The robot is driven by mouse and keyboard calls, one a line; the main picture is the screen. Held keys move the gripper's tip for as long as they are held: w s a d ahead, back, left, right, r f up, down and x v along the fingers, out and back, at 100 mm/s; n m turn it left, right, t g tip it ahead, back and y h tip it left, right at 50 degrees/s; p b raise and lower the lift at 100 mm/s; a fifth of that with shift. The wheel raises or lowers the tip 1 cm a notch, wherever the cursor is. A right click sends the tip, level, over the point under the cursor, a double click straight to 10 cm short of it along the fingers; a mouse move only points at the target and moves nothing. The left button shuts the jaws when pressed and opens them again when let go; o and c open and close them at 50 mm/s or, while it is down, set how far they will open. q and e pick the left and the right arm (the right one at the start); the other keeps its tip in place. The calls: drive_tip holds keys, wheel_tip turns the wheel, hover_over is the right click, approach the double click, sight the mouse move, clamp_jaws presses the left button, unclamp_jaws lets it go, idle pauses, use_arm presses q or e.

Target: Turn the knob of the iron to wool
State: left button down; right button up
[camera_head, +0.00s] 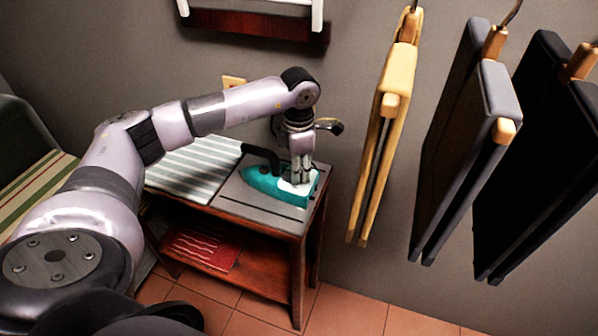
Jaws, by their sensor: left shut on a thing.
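A teal iron (262,181) lies on the grey top plate of a small wooden table, with its black handle toward the back. My left arm reaches in from the left, and my left gripper (299,180) points straight down at the iron's right end. Its fingers are shut on the iron's knob, over a pale part of the iron. The fingers hide the knob, so I cannot read its setting. My right gripper is not in view.
The wooden table (300,245) stands against the wall; a striped cloth (195,165) lies on its left. A red cloth (205,247) lies on the lower shelf. Folded chairs in yellow (398,75), grey (452,130) and black (540,140) hang at the right. A striped seat (35,190) is at the left.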

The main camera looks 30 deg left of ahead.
use_arm(q)
drive_tip(key=shift+m, duration=0.4)
drive_tip(key=c, duration=1.4)
unclamp_jaws()
drive_tip(key=shift+o, duration=0.2)
drive_tip(key=shift+r, duration=0.1)
wheel_tip(320, 180, up, 12)
